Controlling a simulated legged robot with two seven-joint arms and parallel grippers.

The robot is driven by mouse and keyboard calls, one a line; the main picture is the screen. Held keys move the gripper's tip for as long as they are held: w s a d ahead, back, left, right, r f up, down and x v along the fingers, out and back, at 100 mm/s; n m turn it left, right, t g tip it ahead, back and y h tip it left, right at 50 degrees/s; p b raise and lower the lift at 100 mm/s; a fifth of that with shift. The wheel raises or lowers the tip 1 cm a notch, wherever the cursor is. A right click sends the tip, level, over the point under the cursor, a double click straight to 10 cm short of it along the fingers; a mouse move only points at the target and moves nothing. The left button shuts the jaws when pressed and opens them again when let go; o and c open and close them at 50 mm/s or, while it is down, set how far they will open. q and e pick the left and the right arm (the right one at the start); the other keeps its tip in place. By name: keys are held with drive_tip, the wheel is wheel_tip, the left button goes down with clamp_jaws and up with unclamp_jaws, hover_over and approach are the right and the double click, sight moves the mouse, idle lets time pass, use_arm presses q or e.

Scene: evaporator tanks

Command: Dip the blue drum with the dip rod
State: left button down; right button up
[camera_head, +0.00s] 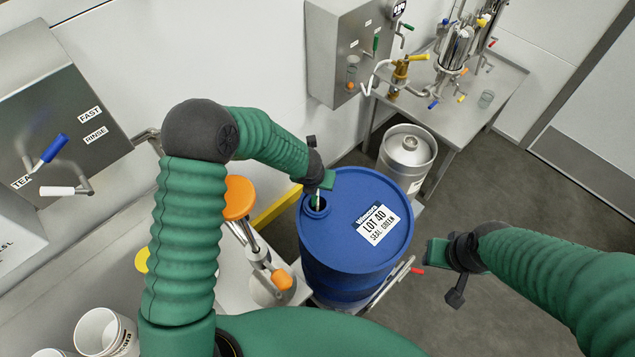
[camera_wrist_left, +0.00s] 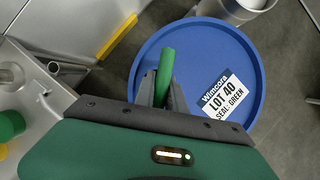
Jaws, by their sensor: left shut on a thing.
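The same drum lid (camera_wrist_left: 205,45) fills the upper middle of the left wrist view. My left gripper (camera_head: 321,184) is above the drum's open bung hole (camera_head: 317,207). It is shut on the green-ended dip rod (camera_wrist_left: 166,72). In the head view the thin rod runs down at the hole; its lower end is hidden. My right gripper (camera_head: 443,254) hangs right of the drum, apart from it; its fingers are not clear.
A steel keg (camera_head: 408,148) stands behind the drum. An orange-topped fitting (camera_head: 238,198) is on the steel counter at left. A steel table with pipework (camera_head: 480,90) is at the back right. White buckets (camera_head: 103,335) sit at the lower left. The floor at right is clear.

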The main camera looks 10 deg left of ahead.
use_arm(q)
drive_tip(key=shift+f+b, duration=2.3)
drive_tip(key=shift+f, duration=0.4)
drive_tip(key=shift+r, duration=0.2)
